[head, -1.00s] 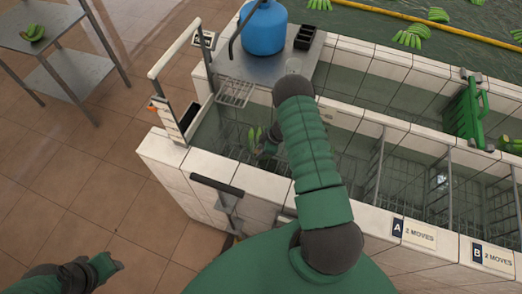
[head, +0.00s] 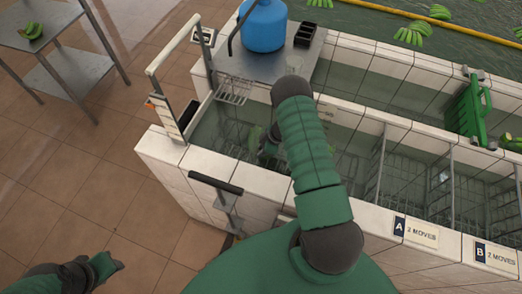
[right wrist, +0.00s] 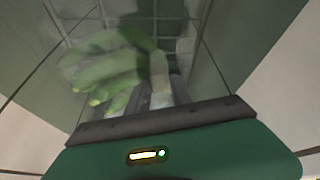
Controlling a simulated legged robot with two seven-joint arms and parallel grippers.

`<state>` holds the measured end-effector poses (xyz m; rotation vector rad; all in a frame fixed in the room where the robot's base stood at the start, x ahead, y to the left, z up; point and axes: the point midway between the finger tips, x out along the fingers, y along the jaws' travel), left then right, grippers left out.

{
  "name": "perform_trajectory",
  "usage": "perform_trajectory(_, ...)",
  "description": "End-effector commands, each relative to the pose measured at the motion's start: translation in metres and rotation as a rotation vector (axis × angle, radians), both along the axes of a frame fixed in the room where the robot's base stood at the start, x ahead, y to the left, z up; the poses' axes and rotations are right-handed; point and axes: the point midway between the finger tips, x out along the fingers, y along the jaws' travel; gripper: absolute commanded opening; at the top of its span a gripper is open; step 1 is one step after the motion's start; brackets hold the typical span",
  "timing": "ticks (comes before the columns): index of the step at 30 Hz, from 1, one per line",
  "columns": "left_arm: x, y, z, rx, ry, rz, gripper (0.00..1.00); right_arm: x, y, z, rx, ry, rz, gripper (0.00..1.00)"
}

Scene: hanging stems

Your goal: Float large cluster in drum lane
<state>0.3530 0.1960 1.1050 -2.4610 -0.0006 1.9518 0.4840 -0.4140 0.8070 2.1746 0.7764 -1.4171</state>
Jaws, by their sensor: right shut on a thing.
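A blue drum (head: 264,27) stands on the metal counter behind the trough. My left gripper (head: 105,265) is low over the floor at the left; its jaws are too small to read.
White tiled walls (head: 170,160) edge the trough. Wire dividers (head: 377,165) split it, with signs A (head: 415,231) and B (head: 494,257) in front. A wire basket (head: 234,91) hangs by the counter. Bananas (head: 411,33) float in the back pool.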

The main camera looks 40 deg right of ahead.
Motion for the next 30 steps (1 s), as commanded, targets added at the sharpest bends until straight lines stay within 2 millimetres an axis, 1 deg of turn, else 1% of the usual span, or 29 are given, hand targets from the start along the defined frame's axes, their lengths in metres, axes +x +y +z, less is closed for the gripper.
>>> perform_trajectory(8, 0.0, 0.0, -0.001, 0.0, 0.0, 0.0, 0.36, 0.0, 0.0, -0.001, 0.0, 0.0, 0.0, 0.0)
perform_trajectory(9, 0.0, 0.0, -0.001, 0.0, 0.0, 0.0, 0.36, 0.0, 0.0, -0.001, 0.0, 0.0, 0.0, 0.3)
perform_trajectory(14, 0.0, 0.0, -0.001, 0.0, 0.0, 0.0, 0.36, 0.0, 0.0, -0.001, 0.0, 0.0, 0.0, 0.51)
perform_trajectory(23, 0.0, 0.0, -0.001, 0.0, 0.0, 0.0, 0.36, -0.002, 0.0, -0.001, 0.0, 0.003, 0.0, 0.52)
perform_trajectory(26, 0.0, 0.0, -0.002, 0.0, 0.0, 0.0, 0.36, -0.004, -0.003, 0.009, -0.002, 0.001, 0.0, 0.52)
perform_trajectory(29, 0.0, 0.0, -0.005, 0.0, 0.0, 0.0, 0.36, -0.01, -0.008, 0.029, -0.003, -0.001, 0.0, 0.52)
perform_trajectory(30, 0.0, 0.0, -0.005, 0.0, 0.0, 0.0, 0.36, -0.013, -0.01, 0.039, -0.003, -0.002, 0.001, 0.52)
